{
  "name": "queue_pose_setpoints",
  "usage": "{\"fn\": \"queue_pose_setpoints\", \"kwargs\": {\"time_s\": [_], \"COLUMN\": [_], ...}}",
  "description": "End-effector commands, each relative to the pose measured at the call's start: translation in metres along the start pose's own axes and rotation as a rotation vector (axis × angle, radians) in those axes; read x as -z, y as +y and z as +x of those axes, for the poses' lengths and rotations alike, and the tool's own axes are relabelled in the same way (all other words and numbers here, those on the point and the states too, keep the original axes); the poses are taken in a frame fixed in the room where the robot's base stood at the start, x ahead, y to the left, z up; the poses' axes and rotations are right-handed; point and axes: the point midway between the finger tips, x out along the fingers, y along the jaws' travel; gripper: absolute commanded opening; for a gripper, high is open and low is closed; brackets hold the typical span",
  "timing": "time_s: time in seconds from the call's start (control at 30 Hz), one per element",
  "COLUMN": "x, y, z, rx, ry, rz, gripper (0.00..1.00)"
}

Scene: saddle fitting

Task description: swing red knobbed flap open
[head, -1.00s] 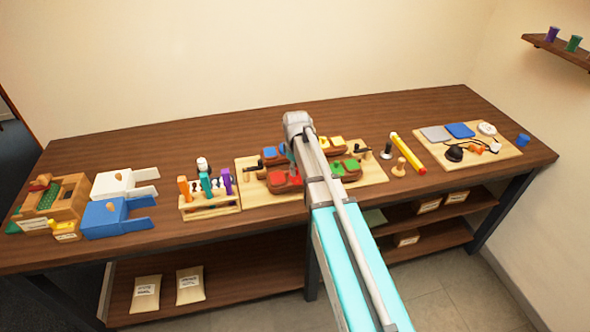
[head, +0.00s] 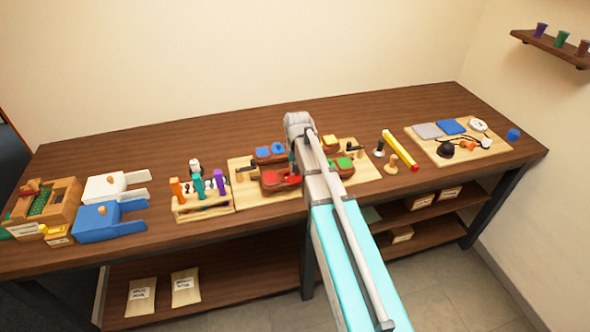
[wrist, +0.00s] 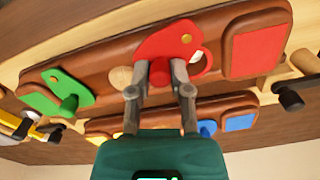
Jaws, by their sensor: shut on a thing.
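The red flap (wrist: 165,38) is on a brown wooden block (wrist: 110,65) in the wrist view, with a brass pin (wrist: 187,38) near its upper right part. Its red knob (wrist: 159,72) sits between the fingertips of my gripper (wrist: 159,76), which is shut on it. A round red-rimmed opening (wrist: 202,62) with something white in it shows just right of the flap, partly behind a finger. In the head view the red flap (head: 291,180) is small and partly blocked by my arm.
A green flap with a knob (wrist: 66,98) and a red pad (wrist: 258,48) share the block. A second brown block with a blue pad (wrist: 240,123) lies close by. Dark-ended pegs (wrist: 290,98) stand near. In the head view, a peg rack (head: 205,205) stands left of the board.

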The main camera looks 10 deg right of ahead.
Motion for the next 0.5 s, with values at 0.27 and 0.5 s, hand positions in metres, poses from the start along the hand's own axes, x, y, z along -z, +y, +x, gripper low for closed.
{"fn": "queue_pose_setpoints", "kwargs": {"time_s": [0.27,0.5], "x": [-0.009,-0.016], "y": [0.006,0.009], "z": [0.0,0.0], "rx": [0.0,0.0], "ry": [-0.003,-0.003], "rz": [0.261,0.486], "gripper": [0.0,0.0]}}
